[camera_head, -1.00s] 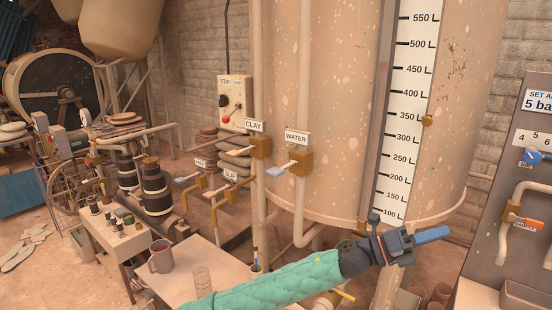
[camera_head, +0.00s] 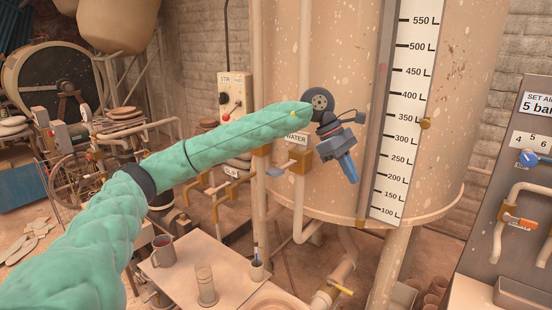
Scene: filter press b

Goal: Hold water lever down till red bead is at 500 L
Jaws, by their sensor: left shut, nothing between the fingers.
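The big beige tank (camera_head: 330,90) carries a white litre scale (camera_head: 405,110) marked from 100 L to 550 L. I cannot make out a red bead along it. The brass water valve (camera_head: 300,162) is on a pipe at the tank's left front, under the partly covered WATER label (camera_head: 297,138). Its pale lever (camera_head: 276,172) sticks out to the left. My left gripper (camera_head: 352,179) is shut and empty, its blue fingers pointing down, to the right of the valve and apart from the lever in the picture. My right gripper is not in view.
My left arm covers the CLAY label and valve. A small table (camera_head: 230,260) below holds a mug (camera_head: 163,252), a beaker (camera_head: 206,285) and a small pot (camera_head: 257,270). A control panel (camera_head: 500,190) stands at right.

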